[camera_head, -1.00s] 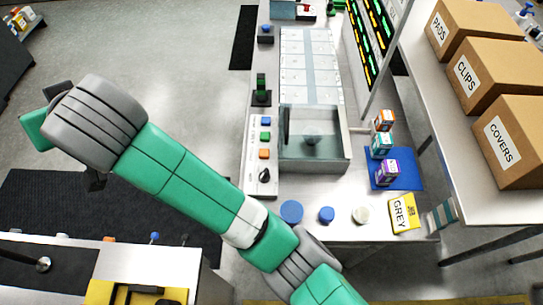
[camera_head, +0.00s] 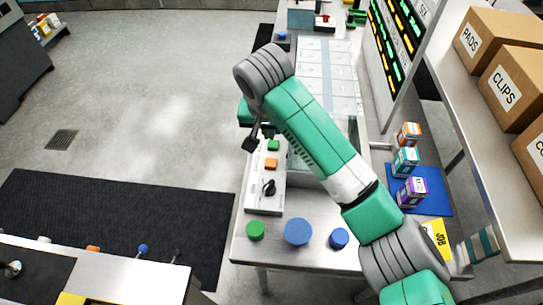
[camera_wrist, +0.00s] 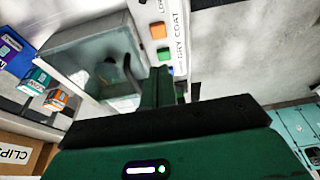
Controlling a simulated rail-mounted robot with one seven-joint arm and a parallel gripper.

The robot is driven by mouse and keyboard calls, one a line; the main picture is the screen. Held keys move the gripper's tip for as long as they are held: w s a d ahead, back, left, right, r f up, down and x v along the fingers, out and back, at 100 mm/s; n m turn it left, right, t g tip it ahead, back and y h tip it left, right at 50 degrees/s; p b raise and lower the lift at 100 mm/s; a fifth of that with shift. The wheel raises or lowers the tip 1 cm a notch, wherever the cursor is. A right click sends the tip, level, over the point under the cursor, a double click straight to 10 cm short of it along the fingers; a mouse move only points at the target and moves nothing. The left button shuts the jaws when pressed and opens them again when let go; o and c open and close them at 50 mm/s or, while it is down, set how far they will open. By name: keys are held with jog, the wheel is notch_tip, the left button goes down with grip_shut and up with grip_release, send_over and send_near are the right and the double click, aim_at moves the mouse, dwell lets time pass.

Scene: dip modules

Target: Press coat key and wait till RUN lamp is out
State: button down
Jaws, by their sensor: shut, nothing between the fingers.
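The white key panel (camera_head: 263,203) lies along the left side of the bench, with a green key (camera_head: 273,145), an orange key (camera_head: 271,163) and a black knob (camera_head: 269,187). In the wrist view, DRY is printed beside the green key (camera_wrist: 165,54) and COAT beside the orange key (camera_wrist: 158,30). My gripper (camera_head: 251,143) is shut and empty, at the panel's left edge in the head view; its fingertips (camera_wrist: 163,74) appear close to the green key in the wrist view. Contact cannot be told. The blue key is hidden in the head view. I cannot make out a RUN lamp.
A clear-walled tank (camera_wrist: 95,70) stands beside the panel, mostly behind my arm in the head view. Green (camera_head: 255,230) and blue (camera_head: 298,232) round pieces lie at the front.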

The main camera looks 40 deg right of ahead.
aim_at(270, 161)
jog(key=b+x, duration=0.1)
jog(key=x, duration=0.3)
jog(key=b+x, duration=0.1)
jog(key=x, duration=0.3)
jog(key=b+x, duration=0.1)
jog(key=x, duration=0.4)
jog(key=shift+s+a+f, duration=0.1)
jog(key=shift+s+a, duration=0.1)
jog(key=shift+a, duration=0.1)
jog(key=shift+f, duration=0.5)
jog(key=shift+r, duration=0.1)
